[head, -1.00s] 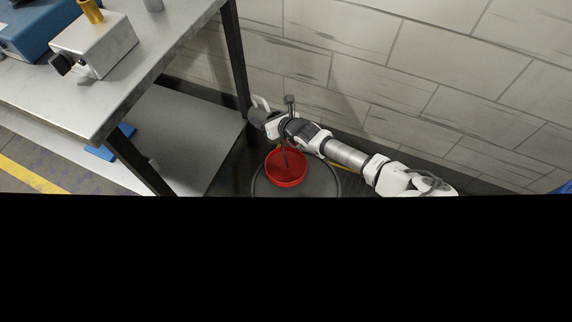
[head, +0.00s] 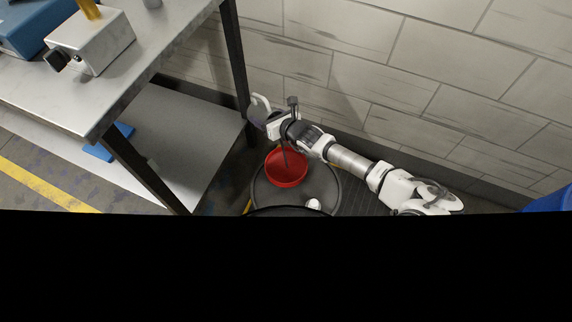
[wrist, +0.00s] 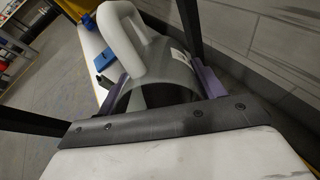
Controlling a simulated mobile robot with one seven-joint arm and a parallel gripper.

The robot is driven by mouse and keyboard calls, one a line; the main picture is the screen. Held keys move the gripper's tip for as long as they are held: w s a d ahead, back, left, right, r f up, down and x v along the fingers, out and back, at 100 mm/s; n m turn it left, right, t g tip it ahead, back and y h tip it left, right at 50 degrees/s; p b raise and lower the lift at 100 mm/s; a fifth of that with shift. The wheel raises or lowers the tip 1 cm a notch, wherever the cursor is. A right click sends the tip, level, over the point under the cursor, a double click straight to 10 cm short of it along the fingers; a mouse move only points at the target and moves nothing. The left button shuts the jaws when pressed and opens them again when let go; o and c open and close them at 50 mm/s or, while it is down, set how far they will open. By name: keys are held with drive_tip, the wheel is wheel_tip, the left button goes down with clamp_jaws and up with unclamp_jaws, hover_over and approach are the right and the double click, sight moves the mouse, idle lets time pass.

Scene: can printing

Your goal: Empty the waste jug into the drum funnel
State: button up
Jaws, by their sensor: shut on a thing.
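The waste jug is a grey, translucent vessel with a pale loop handle. In the wrist view the jug (wrist: 172,72) lies between the purple fingers of my gripper (wrist: 157,84), which is shut on it. In the head view the jug (head: 256,111) is held near the wall, tilted, above and slightly left of the red funnel (head: 287,170). My gripper (head: 274,122) is at its right side. The funnel sits on the dark drum (head: 322,188). A thin dark line shows at the funnel; I cannot tell whether it is liquid. The jug's contents are not clear.
A metal table (head: 150,50) with a lower shelf (head: 185,130) stands left of the drum, its dark leg close to the jug. The brick wall (head: 400,90) is just behind my arm. A blue container (head: 552,201) is at the right. Black hides the lower head view.

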drive_tip(key=shift+s+r+t+y+b, duration=0.15)
drive_tip(key=shift+t+y+b, duration=0.15)
drive_tip(key=shift+b, duration=0.3)
drive_tip(key=shift+s+d+r+t+y+b, duration=0.35)
drive_tip(key=shift+s+d+t+y+b, duration=0.15)
drive_tip(key=shift+s+d+t+b, duration=0.35)
idle(0.4)
drive_tip(key=shift+f+y+b, duration=0.3)
drive_tip(key=shift+y+b, duration=0.2)
drive_tip(key=shift+b, duration=1)
